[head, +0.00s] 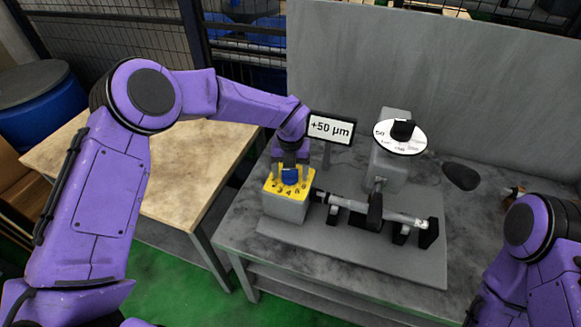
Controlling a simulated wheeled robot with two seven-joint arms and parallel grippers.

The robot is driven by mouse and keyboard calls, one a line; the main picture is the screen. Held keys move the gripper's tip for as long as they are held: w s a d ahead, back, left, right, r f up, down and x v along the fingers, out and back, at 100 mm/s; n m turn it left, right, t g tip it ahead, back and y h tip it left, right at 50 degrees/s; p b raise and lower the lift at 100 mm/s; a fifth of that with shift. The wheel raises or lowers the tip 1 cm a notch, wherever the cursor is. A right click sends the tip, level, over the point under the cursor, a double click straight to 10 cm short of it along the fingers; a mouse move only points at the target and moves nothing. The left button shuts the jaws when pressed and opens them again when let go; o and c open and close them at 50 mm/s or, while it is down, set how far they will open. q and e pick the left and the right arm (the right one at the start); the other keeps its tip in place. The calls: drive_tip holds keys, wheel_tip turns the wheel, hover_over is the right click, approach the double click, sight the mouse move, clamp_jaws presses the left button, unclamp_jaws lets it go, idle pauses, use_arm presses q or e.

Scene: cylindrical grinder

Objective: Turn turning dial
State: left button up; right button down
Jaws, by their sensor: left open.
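A grey box with a yellow numbered top (270,184) stands at the left end of the grinder. A blue knob (290,175) sits on that yellow face; I take it for the turning dial. My left gripper (290,168) points down at the knob from behind and above. It is open, with its fingers close around the knob; contact cannot be told. The gripper hides part of the knob and the face.
The grinder's base plate (350,255) carries a horizontal shaft (365,210). Behind it stand a white graduated disc (412,144) with a black knob and a display (330,128) reading +50 µm. A wooden table (185,165) is at left. A grey panel (440,70) closes the back.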

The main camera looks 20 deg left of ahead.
use_arm(q)
drive_tip(key=shift+s+r, duration=0.1)
drive_tip(key=shift+s, duration=0.15)
drive_tip(key=shift+s+r, duration=0.1)
drive_tip(key=shift+c, duration=0.9)
drive_tip(key=c, duration=0.8)
drive_tip(key=shift+f+n+b, duration=0.3)
drive_tip(key=shift+n+b, duration=0.3)
drive_tip(key=shift+b, duration=0.45)
drive_tip(key=shift+n+b, duration=0.6)
drive_tip(key=shift+b, duration=0.3)
drive_tip(key=shift+r+n+b, duration=0.2)
drive_tip(key=shift+n+b, duration=1.6)
drive_tip(key=shift+b, duration=0.05)
drive_tip(key=o, duration=1)
drive_tip(key=shift+w, duration=0.2)
